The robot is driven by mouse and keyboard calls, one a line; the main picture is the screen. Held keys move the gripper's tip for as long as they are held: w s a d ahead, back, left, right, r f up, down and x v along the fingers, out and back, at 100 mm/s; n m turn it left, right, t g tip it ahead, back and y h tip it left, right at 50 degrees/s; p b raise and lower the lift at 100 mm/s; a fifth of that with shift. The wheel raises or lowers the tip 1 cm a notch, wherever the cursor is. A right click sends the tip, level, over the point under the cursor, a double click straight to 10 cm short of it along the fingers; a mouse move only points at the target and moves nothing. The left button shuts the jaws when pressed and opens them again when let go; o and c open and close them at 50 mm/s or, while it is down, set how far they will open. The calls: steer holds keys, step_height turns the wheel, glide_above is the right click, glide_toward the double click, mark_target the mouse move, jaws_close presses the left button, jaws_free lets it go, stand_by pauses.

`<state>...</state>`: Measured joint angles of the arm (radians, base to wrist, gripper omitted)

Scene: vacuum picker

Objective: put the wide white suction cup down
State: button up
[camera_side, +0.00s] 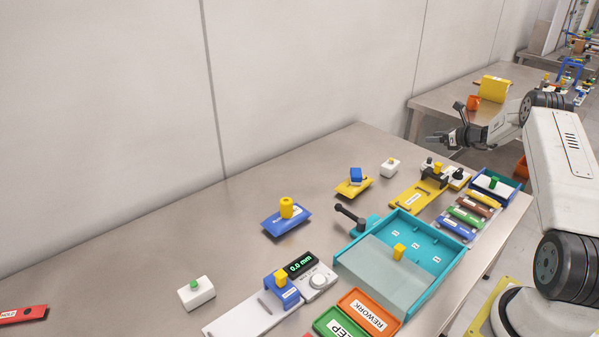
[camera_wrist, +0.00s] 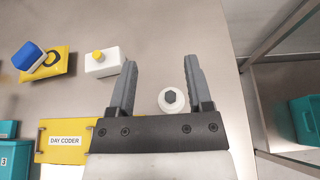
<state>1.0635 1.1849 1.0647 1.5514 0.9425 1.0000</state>
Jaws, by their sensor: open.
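The wide white suction cup is a round white disc (camera_wrist: 163,105) with a dark hexagonal centre in the wrist view. It appears over the grey table, between my gripper's two fingers and nearer the right one. My gripper (camera_wrist: 160,64) is open, with a gap showing on both sides of the cup. In the side view my gripper (camera_side: 430,138) is above the far end of the table, with clear air under its fingers. I cannot pick out the cup in the side view.
A yellow day coder plate (camera_wrist: 64,141) lies left of the fingers. The table edge (camera_wrist: 237,90) is close on the right. A teal tray (camera_side: 424,242) stands nearer the camera.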

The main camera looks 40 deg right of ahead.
steer(key=w+a+r, duration=0.3)
steer(key=a, duration=0.4)
steer(key=w+a+r+n+y, duration=0.1)
steer(key=w+a+r, duration=0.2)
steer(key=a, duration=0.5)
steer(key=w+a+r, duration=0.4)
steer(key=a, duration=0.3)
steer(key=shift+w+a+n+y, duration=0.2)
steer(key=shift+a+n+y, duration=0.1)
steer(key=shift+a+y, duration=0.1)
